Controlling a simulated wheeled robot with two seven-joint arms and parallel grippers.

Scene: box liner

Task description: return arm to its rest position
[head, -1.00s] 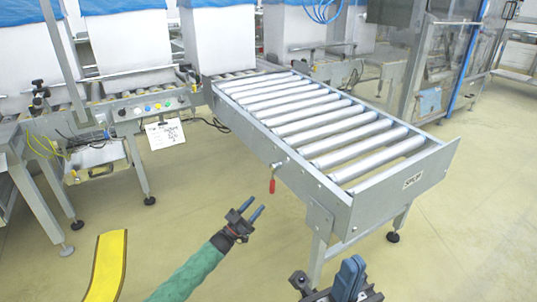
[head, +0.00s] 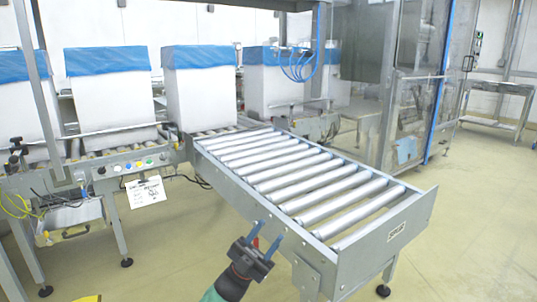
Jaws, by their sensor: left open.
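My left gripper (head: 264,244) is at the bottom middle of the head view, at the end of my green-sleeved arm (head: 226,287). A bit of red shows just behind the fingers. My right gripper is out of the picture.
White boxes with blue liners (head: 201,91) stand in a row on the conveyor line at the back left. A control panel with coloured buttons (head: 139,164) is at its front. A glass-sided machine (head: 415,95) stands at the right. Open floor (head: 470,230) lies to the right.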

